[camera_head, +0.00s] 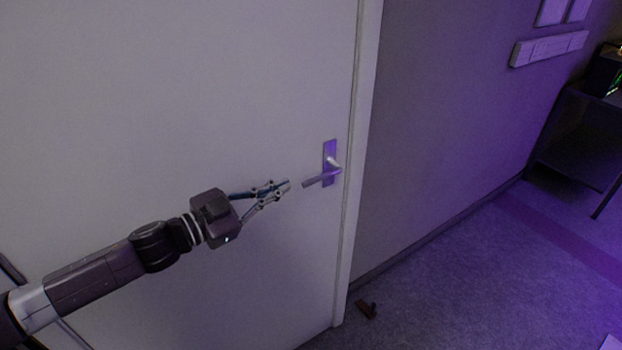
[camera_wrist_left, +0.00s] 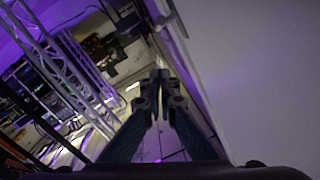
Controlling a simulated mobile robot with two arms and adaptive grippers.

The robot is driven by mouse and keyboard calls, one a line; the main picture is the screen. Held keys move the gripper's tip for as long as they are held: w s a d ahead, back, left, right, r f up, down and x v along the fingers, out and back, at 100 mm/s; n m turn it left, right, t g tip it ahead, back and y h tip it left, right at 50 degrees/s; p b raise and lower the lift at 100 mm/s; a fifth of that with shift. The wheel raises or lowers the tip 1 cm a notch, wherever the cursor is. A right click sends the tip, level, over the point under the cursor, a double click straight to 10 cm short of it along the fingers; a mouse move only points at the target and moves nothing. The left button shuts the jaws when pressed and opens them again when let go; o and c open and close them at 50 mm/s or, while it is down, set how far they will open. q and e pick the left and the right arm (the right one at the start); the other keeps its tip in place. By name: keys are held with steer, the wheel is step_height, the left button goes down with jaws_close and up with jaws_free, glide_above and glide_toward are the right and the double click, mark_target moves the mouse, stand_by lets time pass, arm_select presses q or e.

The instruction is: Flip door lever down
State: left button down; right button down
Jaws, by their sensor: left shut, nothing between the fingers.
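A light-coloured door (camera_head: 180,90) fills the left of the head view. Its silver lever (camera_head: 320,180) sits on an upright plate (camera_head: 329,150) near the door's right edge and points left, sloping slightly down. My left gripper (camera_head: 287,185) is shut and empty, with its fingertips just left of the lever's free end, a small gap apart in the picture. My right gripper is not in view.
A door frame (camera_head: 359,150) and a grey wall (camera_head: 440,120) stand right of the door. A small brown object (camera_head: 366,309) lies on the carpet (camera_head: 450,290) by the frame. A dark table (camera_head: 585,135) stands far right. Metal trusses (camera_wrist_left: 65,65) show in the left wrist view.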

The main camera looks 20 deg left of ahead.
arm_select(q)
steer(key=p, duration=0.4)
glide_above(311, 180)
steer(key=s+d, duration=0.2)
steer(key=s, duration=0.1)
steer(key=shift+w+a+f, duration=0.25)
steer(key=shift+f, duration=0.35)
steer(key=shift+w+a+f, duration=0.25)
steer(key=shift+f, duration=0.4)
steer(key=shift+w+a+f, duration=0.25)
steer(key=shift+f, duration=0.35)
